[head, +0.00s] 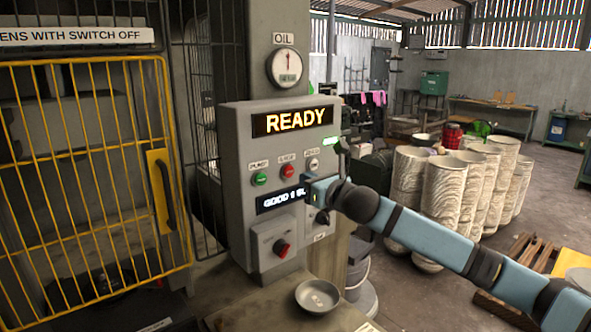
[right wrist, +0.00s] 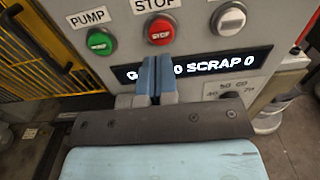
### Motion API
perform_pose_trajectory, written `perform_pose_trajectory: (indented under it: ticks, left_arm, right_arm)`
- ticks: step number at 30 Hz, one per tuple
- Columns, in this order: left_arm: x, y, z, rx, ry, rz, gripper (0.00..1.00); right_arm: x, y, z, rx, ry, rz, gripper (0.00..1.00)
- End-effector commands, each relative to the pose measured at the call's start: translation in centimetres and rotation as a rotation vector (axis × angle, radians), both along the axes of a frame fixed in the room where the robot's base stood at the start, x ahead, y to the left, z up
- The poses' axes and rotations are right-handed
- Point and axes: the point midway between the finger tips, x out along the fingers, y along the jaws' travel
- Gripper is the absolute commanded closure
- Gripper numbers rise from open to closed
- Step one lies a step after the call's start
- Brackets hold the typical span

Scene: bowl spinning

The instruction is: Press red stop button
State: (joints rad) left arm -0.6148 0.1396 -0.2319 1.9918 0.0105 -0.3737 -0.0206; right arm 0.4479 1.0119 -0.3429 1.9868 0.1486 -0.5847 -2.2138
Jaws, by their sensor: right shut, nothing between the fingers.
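The red stop button (head: 289,171) sits on the grey control panel (head: 236,150), between a green and a white button. In the right wrist view the red button (right wrist: 160,30) is under a STOP label. My right gripper (head: 305,181) is in front of the panel, just right of and below the red button. Its two blue fingers (right wrist: 157,62) are shut together and empty, with their tips just below the red button in that picture. I cannot tell how far the tips are from the panel surface. My left gripper is not in view.
The green pump button (head: 260,178) is left of the stop button, the white button (head: 313,164) right. A red-knobbed switch (head: 282,247) is lower on the panel. A yellow cage door (head: 85,170) stands at left. A metal bowl (head: 317,296) lies below the panel.

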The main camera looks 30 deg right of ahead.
Motion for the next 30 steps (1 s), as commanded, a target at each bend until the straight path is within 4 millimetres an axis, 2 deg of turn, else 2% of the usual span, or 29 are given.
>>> perform_pose_trajectory:
  ticks: [3, 9, 23, 30]
  left_arm:
    - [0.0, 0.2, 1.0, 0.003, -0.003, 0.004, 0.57]
    - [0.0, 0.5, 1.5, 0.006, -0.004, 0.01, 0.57]
    - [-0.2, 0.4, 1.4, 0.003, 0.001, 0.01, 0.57]
    - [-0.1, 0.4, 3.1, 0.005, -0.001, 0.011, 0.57]
  right_arm:
    - [2.2, 0.2, 0.4, 0.005, -0.001, -0.001, 1.0]
    - [4.3, 0.4, 0.1, 0.002, 0.0, 0.0, 1.0]
    - [4.9, 0.4, 0.0, -0.001, 0.0, 0.0, 1.0]
    - [6.6, 0.4, 0.5, -0.002, 0.0, -0.002, 1.0]
